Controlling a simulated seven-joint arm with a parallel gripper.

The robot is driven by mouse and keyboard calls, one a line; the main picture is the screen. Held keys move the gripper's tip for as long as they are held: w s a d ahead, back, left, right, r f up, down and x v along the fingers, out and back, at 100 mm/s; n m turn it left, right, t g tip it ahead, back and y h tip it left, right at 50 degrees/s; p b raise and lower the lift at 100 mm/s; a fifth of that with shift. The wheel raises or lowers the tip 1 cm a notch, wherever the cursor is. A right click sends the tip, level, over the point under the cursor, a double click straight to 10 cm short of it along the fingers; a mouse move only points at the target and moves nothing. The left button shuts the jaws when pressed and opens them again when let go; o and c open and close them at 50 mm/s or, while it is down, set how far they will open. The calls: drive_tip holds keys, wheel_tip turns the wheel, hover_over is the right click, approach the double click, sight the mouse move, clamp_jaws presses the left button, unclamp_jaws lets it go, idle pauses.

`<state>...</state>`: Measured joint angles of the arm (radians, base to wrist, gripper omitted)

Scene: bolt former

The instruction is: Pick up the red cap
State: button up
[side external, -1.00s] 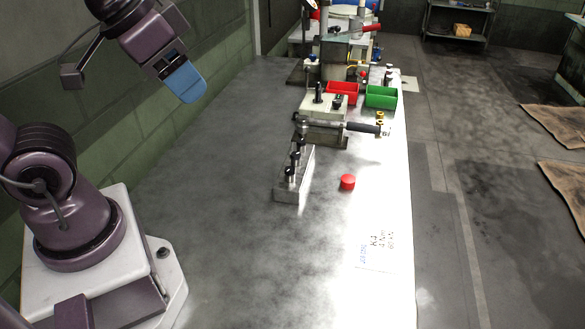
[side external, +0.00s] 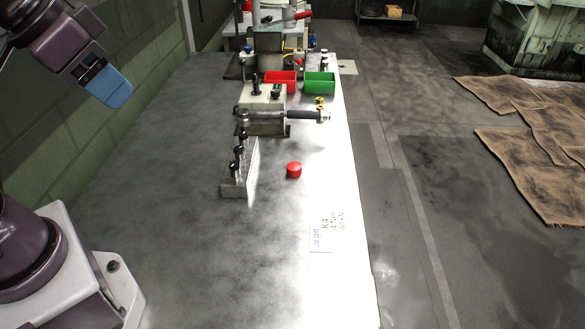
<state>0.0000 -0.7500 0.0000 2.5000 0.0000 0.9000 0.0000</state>
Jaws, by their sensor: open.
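The red cap (side external: 294,170) is a small, short red cylinder. It sits alone on the grey table, right of the metal block with black pins. My gripper (side external: 112,90) has blue fingers and is at the upper left, raised well above the table and far to the left of the cap. It is open, and nothing shows between its fingers. Nothing hides the cap.
The metal block (side external: 238,172) with several black pins stands left of the cap. Behind are a fixture with a dark-handled lever (side external: 305,115), a red bin (side external: 281,82) and a green bin (side external: 320,82). A label (side external: 322,237) lies in front.

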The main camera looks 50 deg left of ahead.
idle(0.3)
drive_tip(key=o, duration=0.3)
drive_tip(key=shift+o, duration=0.2)
